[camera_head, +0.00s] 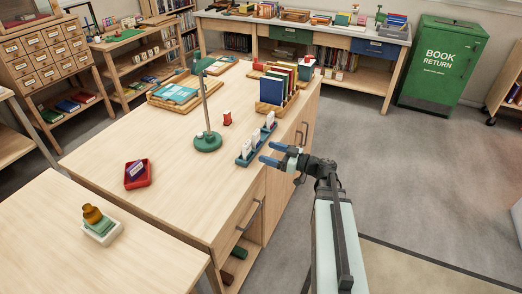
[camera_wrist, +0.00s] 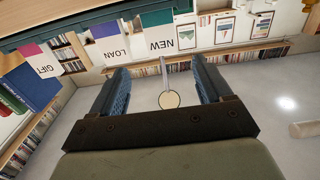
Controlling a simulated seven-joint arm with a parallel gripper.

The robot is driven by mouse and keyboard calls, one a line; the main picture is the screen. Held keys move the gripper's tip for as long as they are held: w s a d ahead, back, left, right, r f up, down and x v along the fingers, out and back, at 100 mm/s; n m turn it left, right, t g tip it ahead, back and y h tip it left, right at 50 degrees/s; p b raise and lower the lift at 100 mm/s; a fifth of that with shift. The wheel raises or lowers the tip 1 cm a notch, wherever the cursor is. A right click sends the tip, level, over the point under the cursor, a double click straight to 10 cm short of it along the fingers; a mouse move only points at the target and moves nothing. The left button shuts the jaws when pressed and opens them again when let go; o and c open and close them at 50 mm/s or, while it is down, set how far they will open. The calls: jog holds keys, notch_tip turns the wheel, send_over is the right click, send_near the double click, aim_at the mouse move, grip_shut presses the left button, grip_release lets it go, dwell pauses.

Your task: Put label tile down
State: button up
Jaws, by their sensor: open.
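My gripper (camera_head: 273,154) is open, with nothing between its fingers, at the right edge of the wooden counter (camera_head: 180,200). It is just right of a blue-green rack (camera_head: 243,160) that holds several upright white label tiles. In the wrist view, which is upside down, the open gripper (camera_wrist: 162,75) points past the tiles. Their words read GIFT (camera_wrist: 46,68), LOAN (camera_wrist: 115,54) and NEW (camera_wrist: 173,42), and a gap shows between the fingers and the tiles. A red tray (camera_head: 138,183) on the counter's left holds a dark purple piece with a pale edge; its wording is unreadable.
A green lamp (camera_head: 207,142) stands left of the rack. Books in a wooden holder (camera_head: 277,88) stand behind it. A small red object (camera_head: 227,118) is near the lamp.

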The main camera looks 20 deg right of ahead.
jog(key=shift+s+d, duration=0.5)
jog(key=shift+d, duration=0.05)
jog(key=shift+s+d, duration=0.2)
jog(key=c, duration=0.3)
jog(key=shift+d, duration=0.1)
